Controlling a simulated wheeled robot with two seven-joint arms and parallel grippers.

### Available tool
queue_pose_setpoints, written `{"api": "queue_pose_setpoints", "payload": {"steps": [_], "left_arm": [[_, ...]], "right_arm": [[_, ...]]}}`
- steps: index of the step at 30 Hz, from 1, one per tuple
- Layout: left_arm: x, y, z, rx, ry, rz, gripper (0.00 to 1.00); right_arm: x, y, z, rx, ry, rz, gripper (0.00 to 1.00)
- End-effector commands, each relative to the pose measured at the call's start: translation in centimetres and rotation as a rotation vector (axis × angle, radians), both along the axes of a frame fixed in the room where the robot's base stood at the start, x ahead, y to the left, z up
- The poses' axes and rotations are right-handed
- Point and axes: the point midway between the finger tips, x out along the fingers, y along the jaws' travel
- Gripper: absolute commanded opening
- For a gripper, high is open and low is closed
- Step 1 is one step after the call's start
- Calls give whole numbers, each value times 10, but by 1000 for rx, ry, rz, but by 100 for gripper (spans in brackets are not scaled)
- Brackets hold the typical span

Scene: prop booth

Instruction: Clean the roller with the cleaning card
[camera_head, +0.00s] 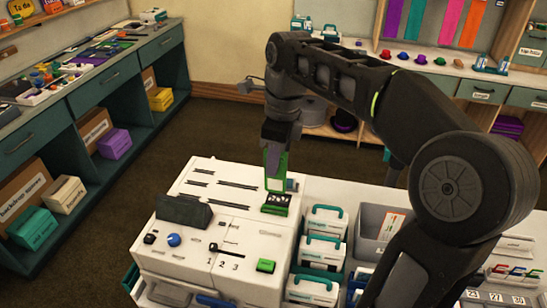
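My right gripper (277,143) points down above the back right of a white machine (180,262). It appears shut on a green-edged upright card (284,170), which I take to be the cleaning card. The card's lower end is just above or at a green-framed dark opening (276,205) in the machine's top. The roller cannot be made out clearly; it may be the dark part in that opening. Whether the card touches it cannot be told. My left gripper is not in view.
The machine has slots, a blue knob (173,240), a green button (265,266) and a dark raised block (183,211). White cases with teal handles (324,222) and a grey bin (372,222) stand to its right. Shelved counters (95,85) line the left wall.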

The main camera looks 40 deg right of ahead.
Motion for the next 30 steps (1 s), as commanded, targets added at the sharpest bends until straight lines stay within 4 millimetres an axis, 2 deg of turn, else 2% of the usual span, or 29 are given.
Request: {"api": "queue_pose_setpoints", "payload": {"steps": [10, 24, 30], "left_arm": [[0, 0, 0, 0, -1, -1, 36], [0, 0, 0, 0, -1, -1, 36], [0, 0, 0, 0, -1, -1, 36]], "right_arm": [[0, 0, -8, 0, 0, 0, 0], [0, 0, -41, 0, 1, 0, 0], [0, 0, -48, 0, 1, 0, 0]]}}
